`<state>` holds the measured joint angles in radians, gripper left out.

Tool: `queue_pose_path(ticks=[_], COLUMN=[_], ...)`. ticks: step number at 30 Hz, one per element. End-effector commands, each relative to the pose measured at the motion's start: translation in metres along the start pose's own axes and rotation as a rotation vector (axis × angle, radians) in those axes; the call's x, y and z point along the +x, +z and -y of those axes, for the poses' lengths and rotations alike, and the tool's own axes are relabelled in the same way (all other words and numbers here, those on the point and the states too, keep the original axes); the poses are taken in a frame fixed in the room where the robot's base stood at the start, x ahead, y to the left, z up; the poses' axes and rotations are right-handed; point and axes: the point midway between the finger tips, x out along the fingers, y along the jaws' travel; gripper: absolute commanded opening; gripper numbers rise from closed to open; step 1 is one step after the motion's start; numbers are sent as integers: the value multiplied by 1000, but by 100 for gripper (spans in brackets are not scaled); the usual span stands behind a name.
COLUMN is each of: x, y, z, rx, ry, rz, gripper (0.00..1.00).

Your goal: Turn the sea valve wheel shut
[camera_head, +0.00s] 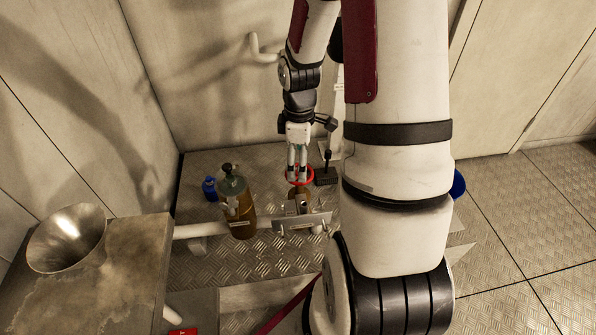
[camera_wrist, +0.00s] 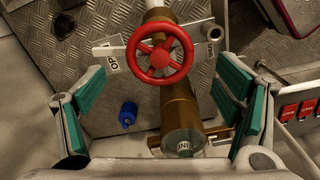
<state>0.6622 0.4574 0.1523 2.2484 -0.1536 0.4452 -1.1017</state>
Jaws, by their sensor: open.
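The sea valve wheel (camera_wrist: 160,57) is a red handwheel with a hub and spokes. It sits on a brass-coloured valve and pipe in the wrist view. In the head view the red wheel (camera_head: 300,175) shows low near the floor, partly behind my fingers. My gripper (camera_wrist: 165,105) is open, its green-padded fingers spread left and right. The wheel lies between and beyond the fingers, with no contact visible in the wrist view. In the head view my gripper (camera_head: 297,178) points down at the wheel. A label plate beside the wheel (camera_wrist: 109,58) has partly readable lettering.
A brown cylinder with a dark green top (camera_head: 238,207) stands left of the wheel. A small blue object (camera_head: 209,188) is beside it. A metal bench (camera_head: 110,270) with a funnel (camera_head: 67,238) is at left. Red switches (camera_wrist: 290,112) are at right in the wrist view.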

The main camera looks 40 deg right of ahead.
Motion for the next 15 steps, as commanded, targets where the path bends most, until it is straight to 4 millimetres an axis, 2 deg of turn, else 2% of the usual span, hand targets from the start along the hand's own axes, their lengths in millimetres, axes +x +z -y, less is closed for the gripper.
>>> queue_pose_path(ticks=[1,6,15], x=[10,27,33], y=[0,0,0], z=[0,0,0], rx=[-1,0,1], ry=[-2,0,1], rz=[1,0,0], gripper=[84,84,84])
